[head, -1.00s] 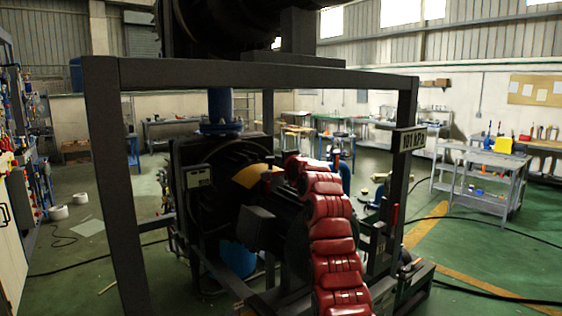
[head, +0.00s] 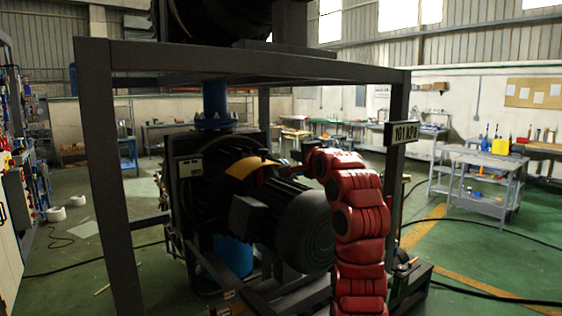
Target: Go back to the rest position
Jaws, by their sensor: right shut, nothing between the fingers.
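My right arm comes up from the bottom as a red segmented arm and bends left at its top. My right gripper (head: 284,170) is small and dark at that end, shut and empty. It shows in front of the motor (head: 307,232), near the yellow guard (head: 250,167); I cannot tell how much space lies between them. The machine stands inside a dark metal frame (head: 250,62). My left gripper is out of view.
A grey workbench (head: 478,160) stands at the right. A panel with hoses and valves is at the left edge. Black cables cross the green floor.

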